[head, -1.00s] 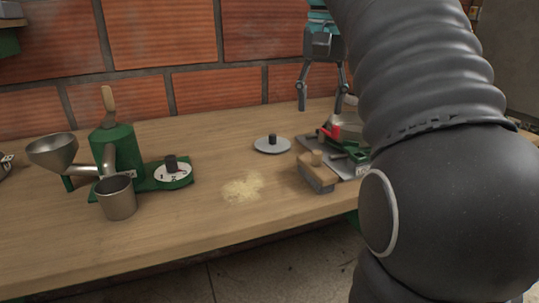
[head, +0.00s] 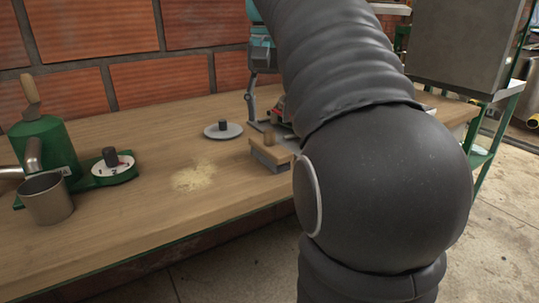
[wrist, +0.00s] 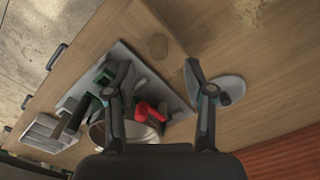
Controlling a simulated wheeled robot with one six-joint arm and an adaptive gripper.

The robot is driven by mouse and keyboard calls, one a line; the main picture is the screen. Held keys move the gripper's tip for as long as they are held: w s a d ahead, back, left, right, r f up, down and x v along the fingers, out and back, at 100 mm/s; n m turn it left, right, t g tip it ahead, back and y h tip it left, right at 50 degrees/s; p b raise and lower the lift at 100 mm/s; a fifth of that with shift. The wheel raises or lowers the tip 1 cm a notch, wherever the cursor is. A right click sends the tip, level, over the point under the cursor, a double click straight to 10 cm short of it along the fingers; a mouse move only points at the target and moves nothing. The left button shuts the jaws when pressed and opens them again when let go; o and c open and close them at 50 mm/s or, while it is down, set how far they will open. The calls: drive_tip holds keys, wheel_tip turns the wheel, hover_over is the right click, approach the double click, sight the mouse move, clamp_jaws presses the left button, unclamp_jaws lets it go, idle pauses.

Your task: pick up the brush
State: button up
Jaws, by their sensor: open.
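The brush (head: 271,154) is a wooden block with an upright round knob and grey bristles underneath. It stands on the wooden table near the front edge, partly hidden by my arm in the head view. In the wrist view its wooden top (wrist: 150,27) and knob (wrist: 157,46) show beyond my fingertips. My gripper (wrist: 160,76) is open and empty, its two fingers spread above the table. In the head view only part of it shows behind my arm. The brush lies outside the fingers, apart from them.
A grey tray (wrist: 172,92) with red and green tools lies beside the brush. A round lid with a black knob (head: 223,130) and spilled powder (head: 194,176) are nearby. A green grinder (head: 45,146) and metal cup (head: 46,198) stand left.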

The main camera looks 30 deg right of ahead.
sight(270, 131)
drive_tip(key=f, duration=0.2)
drive_tip(key=f+b, duration=0.1)
drive_tip(key=shift+s+a+f, duration=0.15)
drive_tip(key=shift+s+f, duration=0.25)
drive_tip(key=shift+f, duration=0.55)
drive_tip(key=shift+c, duration=0.3)
clamp_jaws()
